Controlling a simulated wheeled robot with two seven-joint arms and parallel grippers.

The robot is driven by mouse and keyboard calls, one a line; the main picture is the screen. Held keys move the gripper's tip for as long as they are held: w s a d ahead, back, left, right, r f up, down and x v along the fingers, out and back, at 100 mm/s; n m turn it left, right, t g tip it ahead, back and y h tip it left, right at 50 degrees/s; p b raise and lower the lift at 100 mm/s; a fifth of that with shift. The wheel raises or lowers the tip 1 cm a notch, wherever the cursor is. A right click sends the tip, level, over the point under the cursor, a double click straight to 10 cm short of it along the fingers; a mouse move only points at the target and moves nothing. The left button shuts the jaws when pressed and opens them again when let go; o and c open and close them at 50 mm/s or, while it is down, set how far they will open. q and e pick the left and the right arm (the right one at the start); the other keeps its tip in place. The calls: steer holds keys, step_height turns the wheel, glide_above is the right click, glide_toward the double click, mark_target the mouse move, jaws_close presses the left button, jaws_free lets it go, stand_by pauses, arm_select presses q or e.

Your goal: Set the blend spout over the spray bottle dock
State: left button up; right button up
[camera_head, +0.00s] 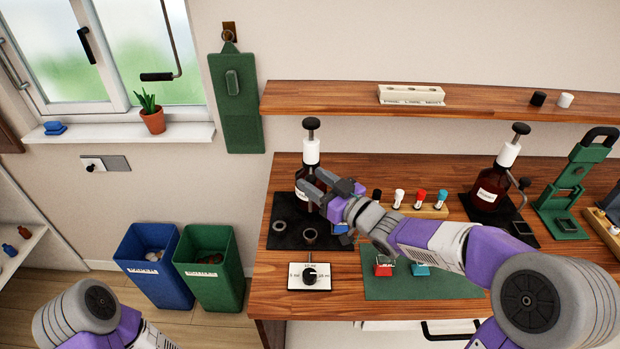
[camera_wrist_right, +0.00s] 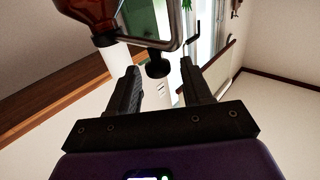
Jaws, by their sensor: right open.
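A brown dispenser bottle (camera_head: 308,177) with a white collar (camera_head: 311,151) and black top knob stands at the back of a black base (camera_head: 281,243). The base has round sockets (camera_head: 279,226); I cannot tell which is the spray bottle dock. My right gripper (camera_head: 318,190) is open in front of the bottle and hides part of it and any spout there. In the right wrist view, a bent metal tube (camera_wrist_right: 140,42), apparently the spout, crosses beyond my open fingers (camera_wrist_right: 160,80), beside an amber bottle (camera_wrist_right: 92,18). Contact is unclear. My left gripper is out of view.
A dial box (camera_head: 309,277) sits in front of the base. A green mat (camera_head: 420,287) holds red and blue-green items. A rack (camera_head: 428,211) holds several coloured-capped vials. A second dispenser bottle (camera_head: 489,187) and a green press (camera_head: 563,190) stand right.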

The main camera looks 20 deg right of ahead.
steer(key=shift+x, duration=1)
steer(key=shift+c, duration=0.4)
jaws_close()
